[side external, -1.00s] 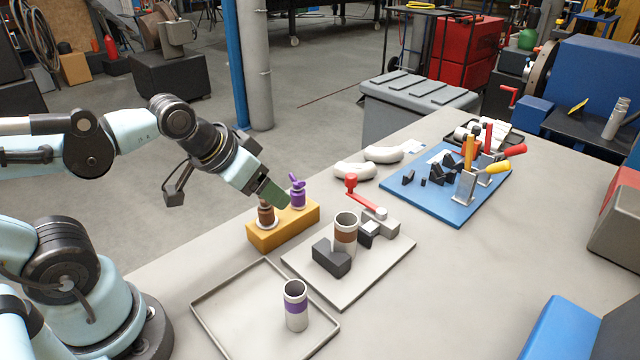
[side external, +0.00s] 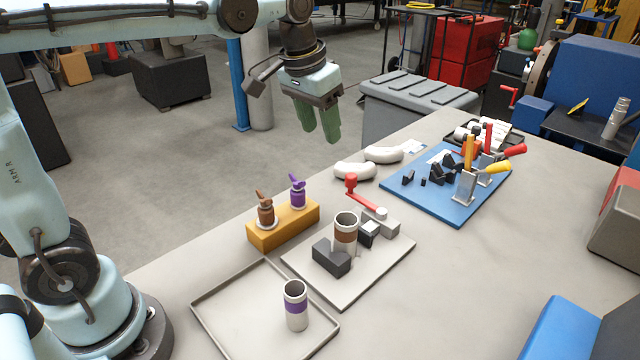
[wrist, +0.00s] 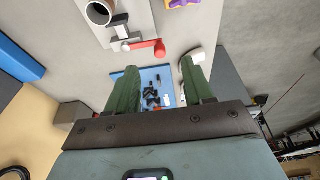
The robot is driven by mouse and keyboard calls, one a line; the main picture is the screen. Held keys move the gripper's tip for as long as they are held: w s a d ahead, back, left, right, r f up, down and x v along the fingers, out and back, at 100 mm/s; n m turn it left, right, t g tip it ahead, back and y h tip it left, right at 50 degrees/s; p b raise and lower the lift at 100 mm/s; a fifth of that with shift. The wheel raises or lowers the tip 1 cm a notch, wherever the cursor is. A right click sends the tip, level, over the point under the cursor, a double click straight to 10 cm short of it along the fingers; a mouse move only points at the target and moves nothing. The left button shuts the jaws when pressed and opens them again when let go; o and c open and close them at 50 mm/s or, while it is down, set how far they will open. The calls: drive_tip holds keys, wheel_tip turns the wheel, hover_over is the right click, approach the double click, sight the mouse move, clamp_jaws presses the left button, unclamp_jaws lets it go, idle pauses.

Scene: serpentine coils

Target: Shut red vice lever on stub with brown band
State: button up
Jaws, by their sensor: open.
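The stub with the brown band (side external: 346,232) stands upright on a light plate (side external: 375,272), between a dark block (side external: 331,257) and the vice's small dark jaw (side external: 368,234). I cannot tell whether the jaw touches it. The red vice lever (side external: 362,194) slants from its raised knob down to the vice body (side external: 384,219). In the wrist view the lever (wrist: 150,45) lies beyond the fingertips, and the stub (wrist: 99,12) is at upper left. My gripper (side external: 322,138) is open and empty, high above and behind the vice, its green fingers (wrist: 155,78) apart and pointing down.
A purple-banded stub (side external: 296,306) stands in a shallow tray (side external: 205,324). An orange block (side external: 284,230) holds brown and purple fittings. White curved pipes (side external: 372,163) lie behind the vice. A blue board (side external: 450,207) with clamps is at right.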

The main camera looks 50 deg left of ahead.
sight(351, 175)
drive_tip(key=w+f+g, duration=0.2)
drive_tip(key=w+g, duration=0.1)
drive_tip(key=w, duration=0.5)
drive_tip(key=f, duration=1.2)
drive_tip(key=shift+w+d, duration=0.2)
drive_tip(key=shift+d, duration=0.2)
drive_tip(key=shift+c, duration=0.2)
clamp_jaws()
